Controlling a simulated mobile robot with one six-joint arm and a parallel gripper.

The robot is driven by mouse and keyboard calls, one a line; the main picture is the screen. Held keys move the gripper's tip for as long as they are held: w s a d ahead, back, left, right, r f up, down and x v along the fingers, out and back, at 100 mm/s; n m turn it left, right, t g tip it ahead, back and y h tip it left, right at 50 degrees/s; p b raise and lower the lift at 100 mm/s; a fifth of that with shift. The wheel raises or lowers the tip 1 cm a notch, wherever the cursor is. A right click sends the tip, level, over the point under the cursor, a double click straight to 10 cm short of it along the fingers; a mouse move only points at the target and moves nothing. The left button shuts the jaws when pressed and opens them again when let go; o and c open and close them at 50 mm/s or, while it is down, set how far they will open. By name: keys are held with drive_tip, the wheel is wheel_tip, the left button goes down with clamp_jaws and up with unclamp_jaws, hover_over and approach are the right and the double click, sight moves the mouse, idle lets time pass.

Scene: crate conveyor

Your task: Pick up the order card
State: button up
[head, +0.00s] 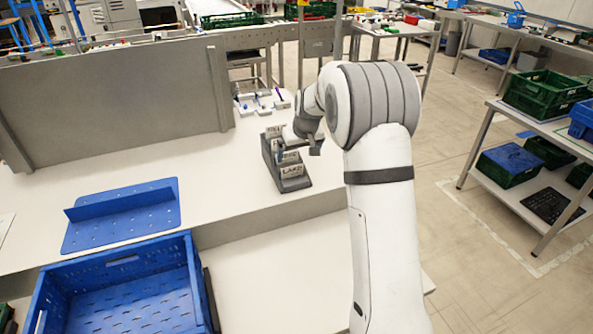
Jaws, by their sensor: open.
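A dark grey card holder (284,163) stands on the white table near its right end. Several pale cards sit upright in its slots. I cannot tell which card is the order card. My gripper (281,151) is at the holder, close over the cards in its middle and back. It is small in this view and partly hidden by my wrist and the holder. Its jaws are open, and I cannot tell whether they touch a card.
A blue angled plate (122,215) lies left on the table. A blue crate (62,270) stands at the front left. A grey panel (115,95) rises along the back. Small parts (262,102) lie behind the holder. A shelf with crates (545,150) stands right, across open floor.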

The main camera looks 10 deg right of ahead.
sight(290, 172)
drive_tip(key=p+x, duration=0.1)
drive_tip(key=x, duration=0.1)
drive_tip(key=p+x, duration=0.1)
drive_tip(key=x, duration=0.2)
drive_tip(key=w+p+x, duration=0.1)
drive_tip(key=x, duration=0.1)
drive_tip(key=shift+a, duration=0.3)
drive_tip(key=shift+w+f, duration=0.2)
drive_tip(key=shift+f, duration=0.3)
drive_tip(key=shift+c, duration=0.4)
drive_tip(key=c, duration=1)
